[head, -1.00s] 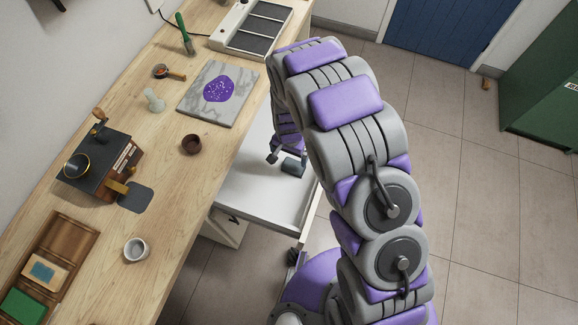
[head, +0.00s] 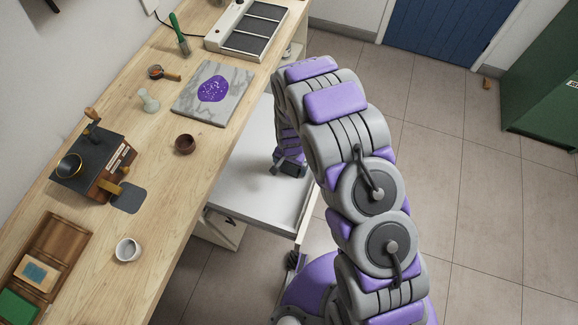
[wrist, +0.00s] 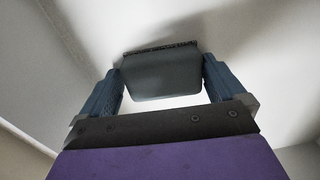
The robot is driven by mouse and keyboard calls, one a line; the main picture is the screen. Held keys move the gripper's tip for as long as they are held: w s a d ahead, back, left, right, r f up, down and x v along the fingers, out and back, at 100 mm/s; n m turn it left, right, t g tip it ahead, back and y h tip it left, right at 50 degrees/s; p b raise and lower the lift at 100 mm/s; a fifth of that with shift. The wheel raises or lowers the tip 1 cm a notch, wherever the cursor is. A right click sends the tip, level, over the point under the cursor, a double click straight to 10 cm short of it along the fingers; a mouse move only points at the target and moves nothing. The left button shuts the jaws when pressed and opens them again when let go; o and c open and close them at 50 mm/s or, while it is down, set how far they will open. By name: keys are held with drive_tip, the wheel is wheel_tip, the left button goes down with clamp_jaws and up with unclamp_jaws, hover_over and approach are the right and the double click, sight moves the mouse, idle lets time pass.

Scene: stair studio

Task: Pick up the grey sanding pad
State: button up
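The grey sanding pad (wrist: 163,75) is a dark grey block with a rough black far edge. In the wrist view it sits between the two blue fingers of my gripper (wrist: 163,82), near their tips. The fingers stand wide, one at each side of it, with very narrow gaps at most; firm contact cannot be made out. In the head view the pad (head: 290,171) is a small dark block at my gripper (head: 284,165), low over the white tray surface (head: 245,200). The arm hides part of that area.
The wooden bench (head: 180,222) runs along the left, above the tray. It carries a marble slab (head: 190,103), a brown cup (head: 185,144), a white cup (head: 128,249) and a machine (head: 85,165).

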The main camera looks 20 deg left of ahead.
drive_tip(key=shift+d+r, duration=0.1)
drive_tip(key=shift+d, duration=0.15)
drive_tip(key=shift+c, duration=1.4)
drive_tip(key=shift+a, duration=0.35)
drive_tip(key=c, duration=0.3)
drive_tip(key=shift+s+a, duration=0.15)
drive_tip(key=shift+a, duration=0.2)
drive_tip(key=shift+c, duration=0.4)
drive_tip(key=shift+d+r, duration=0.2)
drive_tip(key=shift+d, duration=0.05)
wheel_tip(320, 180, up, 9)
drive_tip(key=shift+a+p, duration=0.15)
drive_tip(key=shift+p, duration=0.65)
drive_tip(key=shift+d+r, duration=0.2)
